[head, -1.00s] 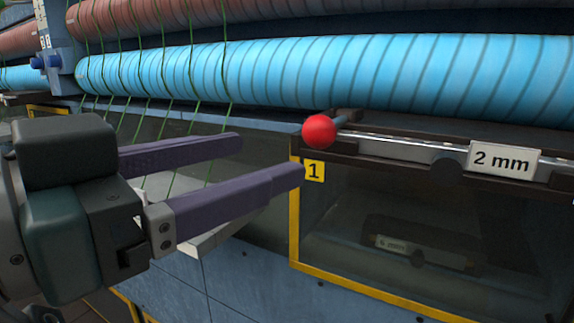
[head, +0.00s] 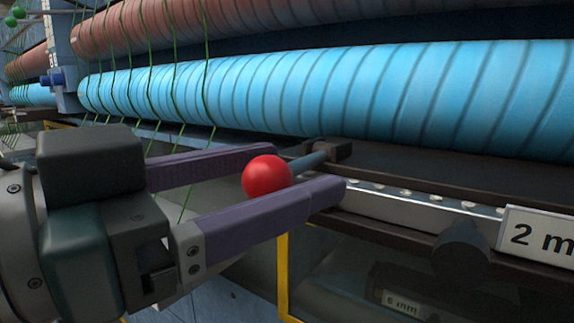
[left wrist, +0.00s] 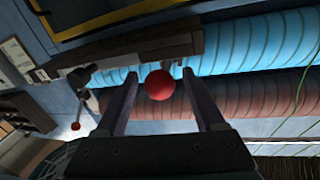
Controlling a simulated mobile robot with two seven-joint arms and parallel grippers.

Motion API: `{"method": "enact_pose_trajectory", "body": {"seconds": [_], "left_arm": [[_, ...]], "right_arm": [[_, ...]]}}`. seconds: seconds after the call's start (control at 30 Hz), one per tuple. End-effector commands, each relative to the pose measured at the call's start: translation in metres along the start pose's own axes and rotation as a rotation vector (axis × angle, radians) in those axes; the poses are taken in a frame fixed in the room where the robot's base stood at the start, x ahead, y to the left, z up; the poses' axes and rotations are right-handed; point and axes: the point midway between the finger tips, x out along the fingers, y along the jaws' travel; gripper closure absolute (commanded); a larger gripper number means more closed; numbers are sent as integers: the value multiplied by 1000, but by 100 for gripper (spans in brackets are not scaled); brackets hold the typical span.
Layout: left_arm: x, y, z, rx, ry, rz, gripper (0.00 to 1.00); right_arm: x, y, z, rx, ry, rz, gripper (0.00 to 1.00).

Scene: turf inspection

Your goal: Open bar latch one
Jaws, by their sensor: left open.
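The latch of bar one has a red ball knob (head: 267,177) on a short grey-blue lever (head: 308,161), which runs to a dark bracket at the left end of the bar (head: 400,203). My left gripper (head: 311,172) is open, with its purple fingers on either side of the knob. In the left wrist view the knob (left wrist: 159,85) sits between the two fingertips. I cannot tell whether either finger touches it. The near finger hides part of the bar's end. My right gripper is not in view.
A light-blue ribbed roller (head: 330,95) runs just above the bar, with a reddish roller (head: 170,22) behind it. Green cords (head: 207,85) hang at the left. A "2 mm" plate (head: 538,238) is on the bar; a yellow-edged frame (head: 283,275) is below.

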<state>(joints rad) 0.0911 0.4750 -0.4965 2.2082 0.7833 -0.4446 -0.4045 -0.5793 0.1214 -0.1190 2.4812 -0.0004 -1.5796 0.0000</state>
Motion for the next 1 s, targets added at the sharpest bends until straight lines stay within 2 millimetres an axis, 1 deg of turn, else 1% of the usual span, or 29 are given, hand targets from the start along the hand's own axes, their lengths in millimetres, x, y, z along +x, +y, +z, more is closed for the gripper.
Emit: {"method": "enact_pose_trajectory", "body": {"seconds": [0.13,0.73,0.77,1.0], "left_arm": [[0,0,0,0,0,0,30],[0,0,0,0,1,0,98],[0,0,0,0,1,0,100],[0,0,0,0,0,0,100]], "right_arm": [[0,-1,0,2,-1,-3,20],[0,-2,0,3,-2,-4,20],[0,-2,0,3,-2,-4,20],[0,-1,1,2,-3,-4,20]]}}
